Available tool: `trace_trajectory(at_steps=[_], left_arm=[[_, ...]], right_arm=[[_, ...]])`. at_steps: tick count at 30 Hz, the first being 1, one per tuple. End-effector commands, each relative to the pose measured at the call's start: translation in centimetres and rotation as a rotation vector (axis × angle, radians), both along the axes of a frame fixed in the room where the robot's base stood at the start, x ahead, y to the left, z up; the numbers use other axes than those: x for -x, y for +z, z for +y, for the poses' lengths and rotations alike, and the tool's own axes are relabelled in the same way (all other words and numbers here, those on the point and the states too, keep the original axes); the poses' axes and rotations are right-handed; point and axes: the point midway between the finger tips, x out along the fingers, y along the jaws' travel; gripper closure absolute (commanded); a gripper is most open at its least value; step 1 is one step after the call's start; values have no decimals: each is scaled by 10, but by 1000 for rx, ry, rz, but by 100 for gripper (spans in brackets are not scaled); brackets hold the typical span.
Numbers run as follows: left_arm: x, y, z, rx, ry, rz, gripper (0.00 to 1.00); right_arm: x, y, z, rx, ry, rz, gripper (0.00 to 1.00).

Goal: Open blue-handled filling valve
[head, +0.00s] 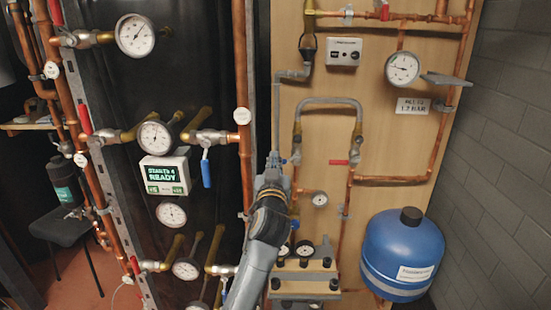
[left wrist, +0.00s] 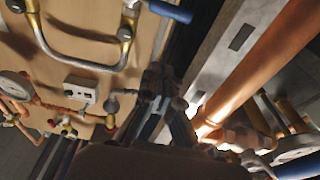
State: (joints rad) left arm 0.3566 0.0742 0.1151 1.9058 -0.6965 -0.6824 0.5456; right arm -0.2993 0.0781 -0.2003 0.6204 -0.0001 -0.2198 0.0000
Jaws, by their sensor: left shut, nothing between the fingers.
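My left gripper (head: 273,160) is shut and empty, in front of the pipe panel. Its fingers (left wrist: 163,85) also show in the left wrist view. In that view a blue lever handle (left wrist: 170,10) sticks out sideways at the top edge, from a valve at one end of the grey hose loop (left wrist: 80,55). The handle is apart from the fingertips in the picture. In the head view the loop (head: 328,101) is right of the gripper; the handle there is hard to make out beside the fingertips. Another blue lever (head: 206,172) hangs down on the dark panel at left.
A red handle (head: 338,162) is at the loop's other end. Copper pipes (head: 243,100), gauges (head: 155,134) and a display (head: 165,175) are at left. A blue tank (head: 402,255) stands at lower right. A control box (head: 344,52) is above the loop.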

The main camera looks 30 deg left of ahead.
Motion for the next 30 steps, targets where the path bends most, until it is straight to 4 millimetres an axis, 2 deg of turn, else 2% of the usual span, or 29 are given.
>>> trace_trajectory(at_steps=[6, 11, 12, 18, 30], left_arm=[[-41, 11, 26, -3, 2, 1, 100], [-66, 12, 41, -1, 1, 2, 100], [-62, -2, 38, 1, -1, 6, 100], [-57, -23, 35, 0, 0, 2, 100], [-56, -29, 34, 0, -1, 0, 100]], right_arm=[[0, 12, 0, 0, 0, 0, 53], [0, 16, 0, 0, 0, 0, 53], [0, 15, 0, 0, 0, 0, 53], [0, 15, 0, 0, 0, 0, 53], [0, 15, -2, 2, 1, 1, 53]])
